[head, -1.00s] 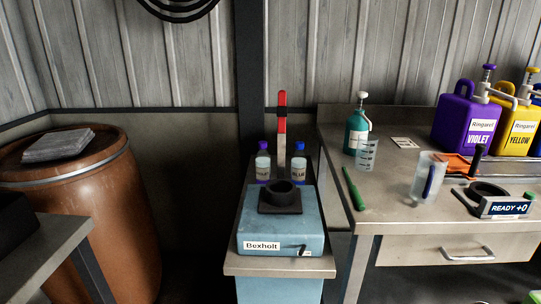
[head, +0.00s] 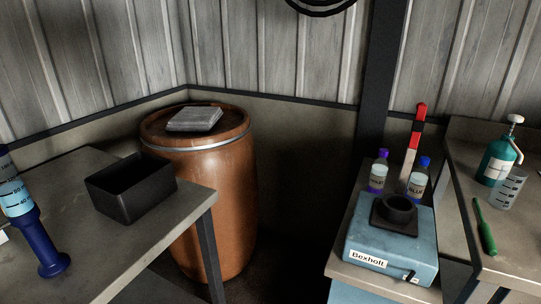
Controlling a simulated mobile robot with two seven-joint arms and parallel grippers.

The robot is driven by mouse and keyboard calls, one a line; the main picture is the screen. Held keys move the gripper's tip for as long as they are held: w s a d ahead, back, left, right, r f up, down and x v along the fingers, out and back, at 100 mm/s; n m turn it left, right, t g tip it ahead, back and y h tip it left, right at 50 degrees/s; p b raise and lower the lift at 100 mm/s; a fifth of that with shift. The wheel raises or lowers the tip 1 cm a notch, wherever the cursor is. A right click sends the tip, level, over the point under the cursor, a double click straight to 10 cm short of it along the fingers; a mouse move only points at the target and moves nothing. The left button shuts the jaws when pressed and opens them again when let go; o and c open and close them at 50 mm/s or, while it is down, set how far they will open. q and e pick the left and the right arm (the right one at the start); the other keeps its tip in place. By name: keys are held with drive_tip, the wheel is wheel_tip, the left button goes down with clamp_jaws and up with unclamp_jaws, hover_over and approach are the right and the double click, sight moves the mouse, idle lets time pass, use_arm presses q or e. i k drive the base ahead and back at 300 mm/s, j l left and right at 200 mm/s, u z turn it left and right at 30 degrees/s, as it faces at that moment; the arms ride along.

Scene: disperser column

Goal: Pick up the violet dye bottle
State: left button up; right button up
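The violet dye bottle (head: 377,177) is a small clear bottle with a purple cap and a pale label. The device's black ring-shaped holder (head: 397,208) is in front of the two bottles. Neither of my grippers shows in the head view.
A black open bin (head: 130,190) and a blue-based graduated cylinder (head: 38,240) stand on the left table (head: 90,240). A rusty drum (head: 215,215) carries grey sheets. The right bench holds a teal pump bottle (head: 497,160), a clear beaker (head: 508,188) and a green tool (head: 485,228).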

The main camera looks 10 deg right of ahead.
sight(380, 168)
drive_tip(key=u, duration=0.5)
drive_tip(key=l+u, duration=0.15)
drive_tip(key=u, duration=0.8)
drive_tip(key=l+u, duration=0.1)
drive_tip(key=u, duration=0.4)
drive_tip(key=k+u, duration=0.1)
drive_tip(key=u, duration=0.35)
drive_tip(key=k+l+u, duration=0.2)
drive_tip(key=u, duration=0.2)
drive_tip(key=k+l+u, duration=0.1)
drive_tip(key=k+u, duration=0.15)
drive_tip(key=u, duration=0.2)
drive_tip(key=k+u, duration=0.25)
drive_tip(key=u, duration=0.15)
drive_tip(key=k+l, duration=0.15)
drive_tip(key=k, duration=0.45)
drive_tip(key=z, duration=0.45)
drive_tip(key=k+l+z, duration=0.1)
drive_tip(key=z, duration=0.8)
drive_tip(key=l+z, duration=0.15)
drive_tip(key=z, duration=0.3)
drive_tip(key=l+z, duration=0.1)
drive_tip(key=z, duration=0.35)
drive_tip(key=l+z, duration=0.1)
drive_tip(key=z, duration=0.35)
drive_tip(key=l+z, duration=0.1)
drive_tip(key=z, duration=0.35)
drive_tip(key=k+l, duration=0.05)
